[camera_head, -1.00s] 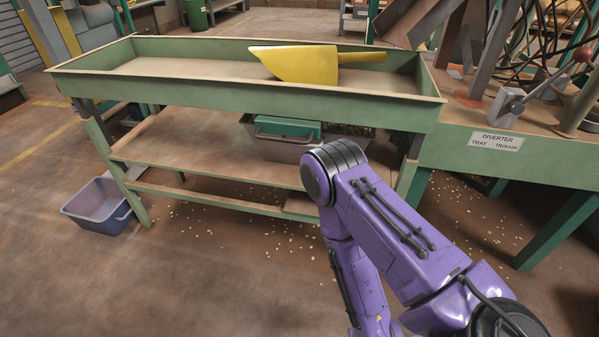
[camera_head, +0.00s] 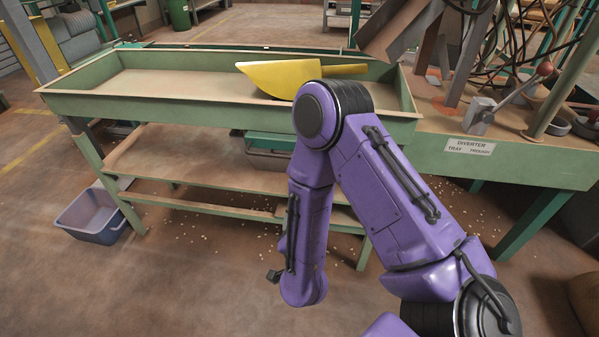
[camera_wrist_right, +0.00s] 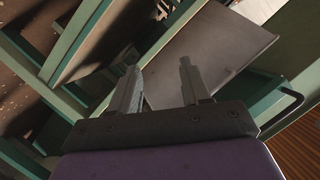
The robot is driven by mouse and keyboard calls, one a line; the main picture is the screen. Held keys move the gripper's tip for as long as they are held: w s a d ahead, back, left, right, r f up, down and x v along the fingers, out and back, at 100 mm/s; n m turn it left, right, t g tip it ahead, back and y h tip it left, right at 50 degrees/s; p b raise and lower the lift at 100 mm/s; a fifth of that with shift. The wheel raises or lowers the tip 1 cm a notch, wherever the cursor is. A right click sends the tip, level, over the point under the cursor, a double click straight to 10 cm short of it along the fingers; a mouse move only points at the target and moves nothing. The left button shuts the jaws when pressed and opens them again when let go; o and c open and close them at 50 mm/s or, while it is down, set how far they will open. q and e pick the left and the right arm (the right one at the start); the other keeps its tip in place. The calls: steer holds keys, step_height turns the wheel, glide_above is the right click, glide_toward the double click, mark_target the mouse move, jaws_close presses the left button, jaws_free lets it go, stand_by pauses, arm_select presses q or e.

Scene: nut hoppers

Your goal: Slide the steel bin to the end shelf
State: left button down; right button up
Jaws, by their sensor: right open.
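The steel bin (camera_head: 266,158) sits on the lower shelf under the green trough table in the head view. Its green handled part (camera_head: 268,140) faces me, and my purple right arm hides much of the bin. In the right wrist view my right gripper (camera_wrist_right: 159,68) is open, its two grey fingers apart. A grey metal panel (camera_wrist_right: 218,45), which looks like part of the bin, lies beyond the fingers, with a dark handle at right. I cannot tell whether the fingers touch it. My left gripper is out of view.
A yellow scoop (camera_head: 275,78) lies in the trough (camera_head: 150,105) above the shelf. A blue-grey tub (camera_head: 92,215) stands on the floor at left. The shelf's left part (camera_head: 160,160) is clear. The diverter station with its lever (camera_head: 520,95) is at right.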

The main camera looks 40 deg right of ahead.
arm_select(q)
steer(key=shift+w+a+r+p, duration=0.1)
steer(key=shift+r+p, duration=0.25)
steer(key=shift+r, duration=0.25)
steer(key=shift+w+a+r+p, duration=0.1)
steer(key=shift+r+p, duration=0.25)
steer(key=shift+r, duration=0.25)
arm_select(e)
step_height(320, 180, up, 12)
steer(key=w+d+m+h, duration=0.1)
steer(key=d+m+h, duration=0.1)
steer(key=m+h, duration=0.3)
steer(key=shift+w+m, duration=0.3)
steer(key=shift+m, duration=0.6)
steer(key=shift+d+f, duration=0.1)
steer(key=shift+d, duration=0.05)
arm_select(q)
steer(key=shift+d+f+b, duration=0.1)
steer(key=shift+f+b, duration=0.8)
arm_select(e)
steer(key=x, duration=1)
steer(key=shift+d, duration=0.25)
jaws_close()
steer(key=shift+f, duration=0.25)
